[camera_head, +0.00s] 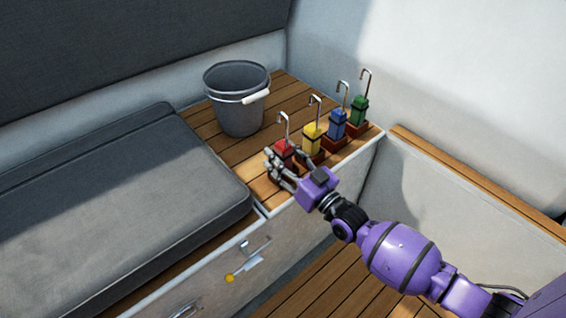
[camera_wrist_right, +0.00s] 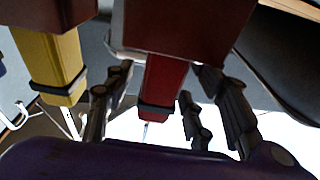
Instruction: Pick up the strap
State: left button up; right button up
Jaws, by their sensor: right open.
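Several folded straps with metal hooks and dark bands stand in brown blocks on the wooden shelf: red (camera_head: 284,148), yellow (camera_head: 311,139), blue (camera_head: 338,124) and green (camera_head: 359,110). The task does not say which colour is meant. My right gripper (camera_head: 277,167) is open at the red strap, the nearest one. In the right wrist view, the red strap (camera_wrist_right: 165,82) stands between the spread fingers (camera_wrist_right: 163,100), with gaps on both sides. The yellow strap (camera_wrist_right: 52,62) is outside the fingers, to the left. The gripper hides part of the red strap's block in the head view. My left gripper is not seen.
A grey bucket (camera_head: 240,118) with a white grip stands on the shelf behind the straps. A grey cushion (camera_head: 120,205) lies to the left. A pale low wall (camera_head: 420,190) borders the shelf at right. A latch (camera_head: 250,262) sits on the front panel.

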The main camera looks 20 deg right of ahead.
grip_shut()
jog(key=shift+r, duration=0.1)
dwell(0.3)
